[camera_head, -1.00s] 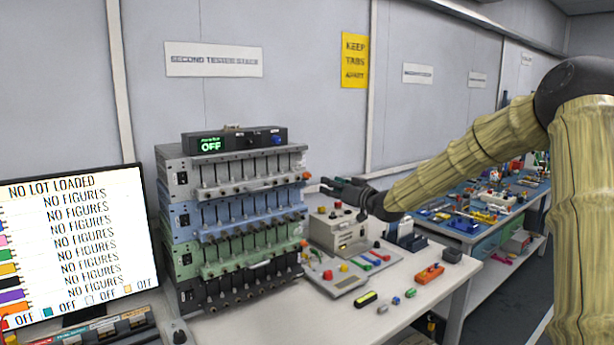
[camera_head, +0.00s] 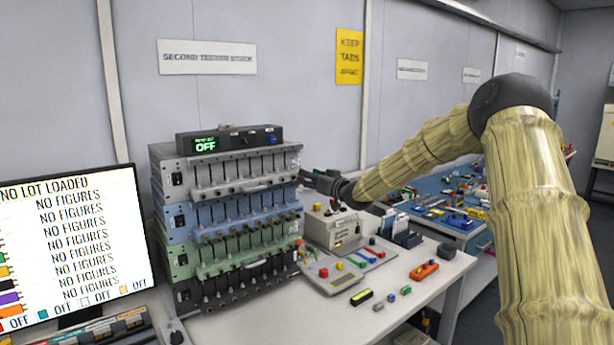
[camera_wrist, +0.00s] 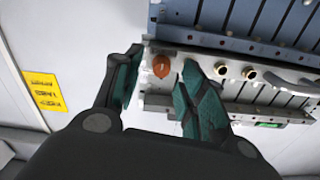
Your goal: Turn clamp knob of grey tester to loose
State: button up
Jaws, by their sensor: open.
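The grey tester (camera_head: 232,170) is the top unit of the stack, with a row of upright cell slots and a clamp bar along its front. Its orange clamp knob (camera_wrist: 161,67) shows in the wrist view at the end of the bar. My gripper (camera_head: 308,179) is at the right end of the grey tester. In the wrist view my gripper (camera_wrist: 162,60) is open, with one teal finger on each side of the knob. I cannot tell whether the fingers touch it. In the head view the knob is hidden by the gripper.
A blue tester (camera_head: 225,213), a green tester (camera_head: 240,250) and a black tester (camera_head: 240,287) sit below. A control box (camera_head: 210,141) reading OFF stands on top. A beige machine (camera_head: 332,226) stands under my gripper. A monitor (camera_head: 75,250) is at the left.

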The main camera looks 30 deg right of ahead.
jog(key=shift+w+a, duration=0.1)
jog(key=shift+w, duration=0.95)
jog(key=shift+c, duration=0.5)
grip_shut()
